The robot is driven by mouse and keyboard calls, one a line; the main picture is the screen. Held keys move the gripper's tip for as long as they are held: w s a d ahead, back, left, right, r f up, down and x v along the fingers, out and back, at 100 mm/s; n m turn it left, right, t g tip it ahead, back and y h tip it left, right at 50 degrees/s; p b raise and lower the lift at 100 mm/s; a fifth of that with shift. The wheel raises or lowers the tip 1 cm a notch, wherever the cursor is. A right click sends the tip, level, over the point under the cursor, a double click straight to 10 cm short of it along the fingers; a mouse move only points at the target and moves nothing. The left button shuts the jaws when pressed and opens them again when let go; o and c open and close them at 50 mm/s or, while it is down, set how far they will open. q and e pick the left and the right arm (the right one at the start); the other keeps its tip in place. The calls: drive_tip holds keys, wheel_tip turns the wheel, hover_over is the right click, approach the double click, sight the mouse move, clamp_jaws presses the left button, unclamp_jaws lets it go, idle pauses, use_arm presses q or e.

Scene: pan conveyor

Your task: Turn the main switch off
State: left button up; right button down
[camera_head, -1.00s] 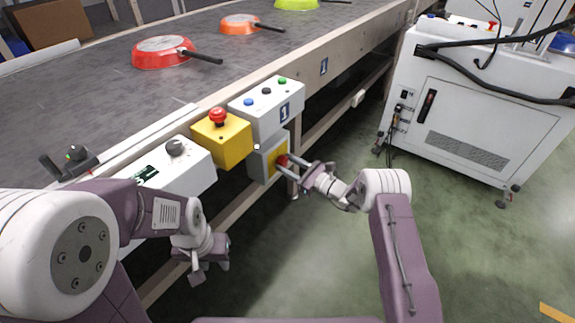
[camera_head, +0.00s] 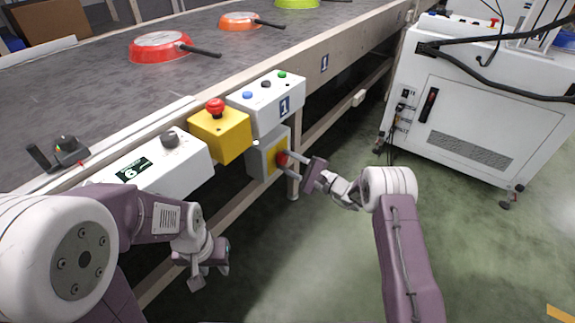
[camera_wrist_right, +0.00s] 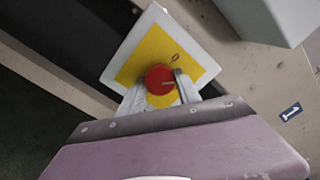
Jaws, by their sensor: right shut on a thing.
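The main switch is a red round knob (camera_wrist_right: 160,79) on a yellow plate (camera_wrist_right: 133,66), on the front of a grey box under the conveyor edge. In the wrist view a "0" mark shows above and right of the knob, and a pale line on the knob points roughly right, not at the "0". The knob also shows in the head view (camera_head: 282,158). My right gripper (camera_head: 287,163) is shut on the knob, one finger on each side. My left gripper (camera_head: 208,274) hangs low at the left, away from the switch; its fingers are unclear.
Above the switch are a yellow box with a red emergency button (camera_head: 215,107), a grey button box (camera_head: 265,103) and a white knob box (camera_head: 160,163). Pans, including a red one (camera_head: 160,47), lie on the conveyor (camera_head: 95,90). A white machine (camera_head: 460,110) stands right; the floor between is clear.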

drive_tip(key=n+b, duration=0.1)
drive_tip(key=n, duration=0.1)
drive_tip(key=n+b, duration=0.3)
drive_tip(key=shift+f+n, duration=0.3)
drive_tip(key=shift+r+n+b, duration=0.15)
drive_tip(key=shift+n+b, duration=1.2)
drive_tip(key=shift+n, duration=0.15)
drive_tip(key=c, duration=0.9)
unclamp_jaws()
drive_tip(key=shift+o, duration=0.2)
drive_tip(key=shift+r, duration=0.1)
drive_tip(key=p+v, duration=0.4)
drive_tip(key=v, duration=0.5)
